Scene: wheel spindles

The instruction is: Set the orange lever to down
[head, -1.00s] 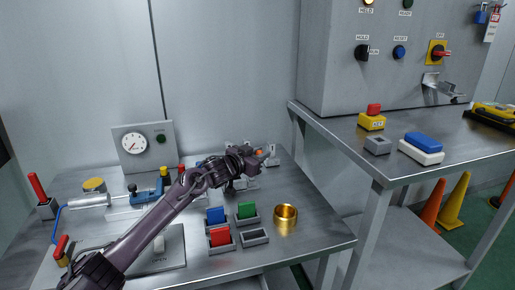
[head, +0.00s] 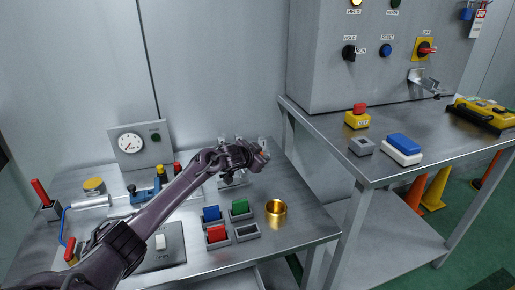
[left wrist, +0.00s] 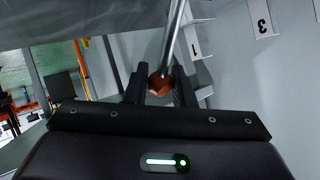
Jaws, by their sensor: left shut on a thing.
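The orange lever shows in the left wrist view as an orange-brown ball knob (left wrist: 158,84) on a thin metal rod (left wrist: 174,38). My left gripper (left wrist: 160,80) has its two dark fingers closed on either side of the knob. In the head view my left gripper (head: 260,158) is at the back right of the left bench, over the small lever stand with numbered plates (head: 262,142). My arm and gripper hide most of the lever and its base there, so its exact tilt is hard to tell. My right gripper is in neither view.
A gauge panel (head: 140,143) stands behind left. The right bench (head: 400,165) holds an emergency-stop box (head: 357,118) below a grey cabinet.

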